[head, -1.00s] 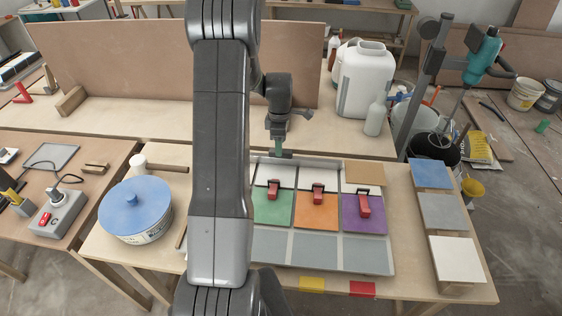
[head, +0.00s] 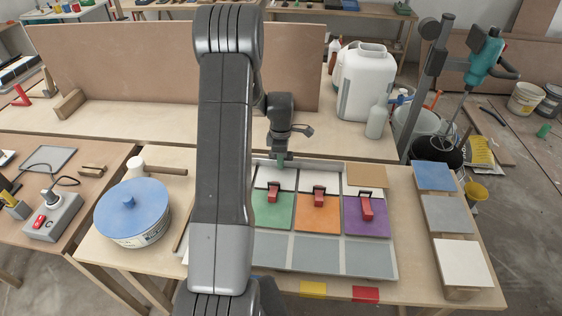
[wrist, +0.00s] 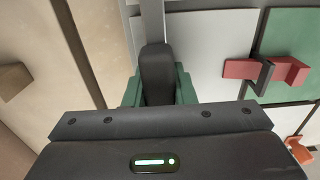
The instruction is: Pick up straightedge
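The straightedge (wrist: 152,20) shows in the wrist view as a narrow grey bar running up from between my fingers, along the tray's back edge beside white tiles. A dark rounded piece, seemingly its grip (wrist: 157,65), sits between my green fingers. My gripper (wrist: 157,92) is right over it, with one finger on each side. Whether the fingers press on it cannot be told. In the head view, my gripper (head: 281,160) points down at the back of the tray (head: 398,268). The straightedge is hard to separate from the tray's far rim there.
Red clamps (head: 319,195) sit on the tiles in the tray. Loose tiles (head: 447,213) lie to the right. A white jug (head: 364,85) and bottle (head: 376,120) stand behind.

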